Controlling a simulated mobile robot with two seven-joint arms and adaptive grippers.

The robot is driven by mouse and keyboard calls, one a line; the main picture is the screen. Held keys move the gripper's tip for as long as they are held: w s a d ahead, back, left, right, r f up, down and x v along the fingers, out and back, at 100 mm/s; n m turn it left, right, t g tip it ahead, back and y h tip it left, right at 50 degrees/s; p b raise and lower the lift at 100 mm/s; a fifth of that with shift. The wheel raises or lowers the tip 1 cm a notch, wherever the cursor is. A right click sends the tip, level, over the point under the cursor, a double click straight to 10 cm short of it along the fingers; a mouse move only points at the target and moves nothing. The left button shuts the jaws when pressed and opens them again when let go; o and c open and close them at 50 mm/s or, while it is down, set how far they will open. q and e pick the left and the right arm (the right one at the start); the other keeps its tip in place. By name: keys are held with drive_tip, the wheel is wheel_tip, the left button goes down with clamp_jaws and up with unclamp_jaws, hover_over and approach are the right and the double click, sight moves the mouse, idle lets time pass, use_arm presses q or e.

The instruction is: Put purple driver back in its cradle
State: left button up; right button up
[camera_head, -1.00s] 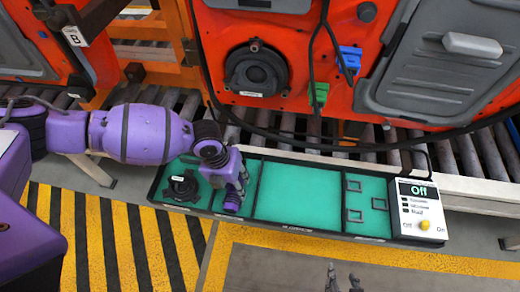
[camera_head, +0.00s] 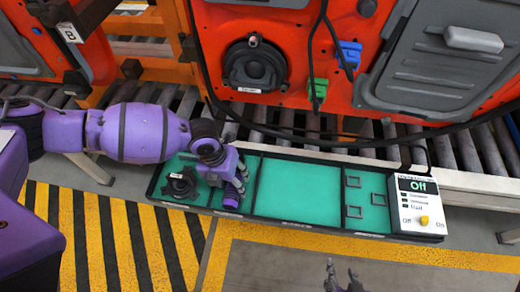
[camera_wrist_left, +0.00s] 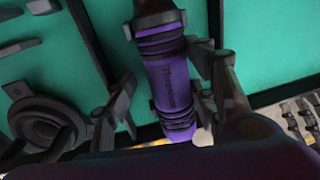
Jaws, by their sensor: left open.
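The purple driver (camera_wrist_left: 170,90) has black bands and lies between the left gripper's fingers in the left wrist view. Its upper end runs out of that picture. In the head view only its purple end (camera_head: 231,201) shows clearly, at the tray's left part. My left gripper (camera_head: 238,186) is open around the driver, with a finger on each side. A black round holder (camera_head: 182,184) sits left of the driver on the green tray floor. I cannot tell whether it is the driver's cradle. My right gripper (camera_head: 341,279) is open and empty at the bottom edge.
The black-rimmed tray (camera_head: 300,229) has an empty green middle compartment and small square frames (camera_head: 353,212) at right. A control box (camera_head: 419,206) reading Off stands at its right end. Behind are rollers and an orange door (camera_head: 290,95) with hanging cables.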

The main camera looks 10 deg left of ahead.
use_arm(q)
drive_tip(key=shift+s+d, duration=0.3)
drive_tip(key=shift+d, duration=0.05)
